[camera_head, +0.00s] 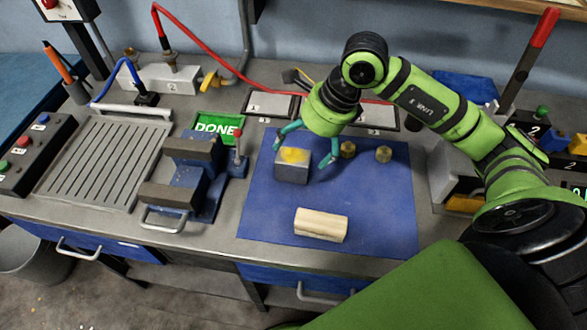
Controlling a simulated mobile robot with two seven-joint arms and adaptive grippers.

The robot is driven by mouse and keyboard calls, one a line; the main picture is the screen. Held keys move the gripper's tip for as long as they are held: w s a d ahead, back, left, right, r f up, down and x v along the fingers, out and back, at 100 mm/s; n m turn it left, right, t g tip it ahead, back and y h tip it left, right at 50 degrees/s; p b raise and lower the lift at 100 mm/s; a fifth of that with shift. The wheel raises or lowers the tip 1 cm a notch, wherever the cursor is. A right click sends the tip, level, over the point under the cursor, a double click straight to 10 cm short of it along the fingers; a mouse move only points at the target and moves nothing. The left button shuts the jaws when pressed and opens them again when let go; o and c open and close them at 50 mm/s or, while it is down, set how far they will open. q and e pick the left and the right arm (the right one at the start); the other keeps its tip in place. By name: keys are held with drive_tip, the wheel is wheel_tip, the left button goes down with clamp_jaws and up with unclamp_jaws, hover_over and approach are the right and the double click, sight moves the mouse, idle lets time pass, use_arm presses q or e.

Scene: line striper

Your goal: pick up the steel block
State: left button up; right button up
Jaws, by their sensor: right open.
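The steel block (291,174) is a grey cube with a yellow patch on its top. It sits on the blue mat (270,215), near the mat's left side. My right gripper (304,154) is open, with its teal fingers pointing down over the block. One finger shows at the block's back left and the other at its right. I cannot tell whether either finger touches it. My left gripper is out of view.
A pale wooden block (320,225) lies nearer the front. Two brass pieces (347,149) (383,154) stand right of the gripper. A blue vise (205,180) with a red-knobbed lever is at left. The mat's front right is clear.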

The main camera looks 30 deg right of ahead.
sight(293, 160)
drive_tip(key=shift+w+f+p, duration=0.1)
drive_tip(key=shift+f+p, duration=0.2)
drive_tip(key=shift+f, duration=0.1)
drive_tip(key=p+x, duration=0.2)
drive_tip(key=x, duration=0.3)
drive_tip(key=shift+d+f+p, duration=0.1)
drive_tip(key=shift+f+p, duration=0.1)
drive_tip(key=shift+p, duration=0.1)
drive_tip(key=shift+f, duration=0.2)
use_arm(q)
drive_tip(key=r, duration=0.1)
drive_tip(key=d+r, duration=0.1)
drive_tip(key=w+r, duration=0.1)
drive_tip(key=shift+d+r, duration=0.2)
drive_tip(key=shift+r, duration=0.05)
use_arm(e)
drive_tip(key=shift+r, duration=0.1)
drive_tip(key=c, duration=1.8)
